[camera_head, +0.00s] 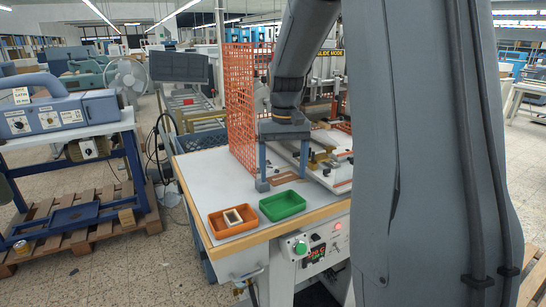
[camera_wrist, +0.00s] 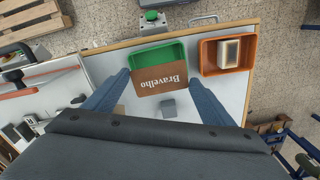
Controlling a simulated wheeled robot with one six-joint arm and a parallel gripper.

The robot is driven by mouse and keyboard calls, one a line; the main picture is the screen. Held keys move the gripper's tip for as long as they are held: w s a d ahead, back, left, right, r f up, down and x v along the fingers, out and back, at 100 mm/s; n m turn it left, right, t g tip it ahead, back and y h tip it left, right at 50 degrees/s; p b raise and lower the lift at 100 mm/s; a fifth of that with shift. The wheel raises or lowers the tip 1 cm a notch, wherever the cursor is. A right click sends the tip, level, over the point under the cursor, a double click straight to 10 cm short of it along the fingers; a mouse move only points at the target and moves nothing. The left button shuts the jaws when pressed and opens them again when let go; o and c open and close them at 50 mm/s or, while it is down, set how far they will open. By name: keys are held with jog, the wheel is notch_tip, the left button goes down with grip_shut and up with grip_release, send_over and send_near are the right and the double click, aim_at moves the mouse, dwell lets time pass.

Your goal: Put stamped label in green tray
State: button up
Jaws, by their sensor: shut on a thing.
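My gripper (camera_head: 283,178) points down over the white table, behind the green tray in the head view. In the wrist view, my gripper (camera_wrist: 158,79) is shut on the stamped label (camera_wrist: 160,78), a flat brown piece with "Bravelho" in pale letters. The label spans between the two fingertips and covers part of the green tray (camera_wrist: 150,53) from this view. The green tray (camera_head: 283,211) sits near the table's front edge, and its visible inside is empty. The exact height of the label above the table is hard to tell.
An orange tray (camera_head: 232,228) holding a cream block (camera_wrist: 228,53) stands beside the green tray. A small grey cube (camera_wrist: 168,108) lies on the table near my gripper. An orange mesh guard (camera_head: 240,100) stands behind, and the stamping machine (camera_head: 335,165) is at right.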

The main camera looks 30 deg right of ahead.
jog(key=shift+w+d+r, duration=0.1)
jog(key=shift+w+d, duration=0.05)
jog(key=shift+w, duration=0.05)
jog(key=shift+f+b, duration=1.25)
jog(key=shift+f, duration=0.15)
jog(key=shift+f+b, duration=0.35)
jog(key=shift+f, duration=1.4)
jog(key=o, duration=1.2)
jog(key=shift+r+b, duration=0.9)
jog(key=shift+r, duration=3.05)
jog(key=shift+s, duration=0.1)
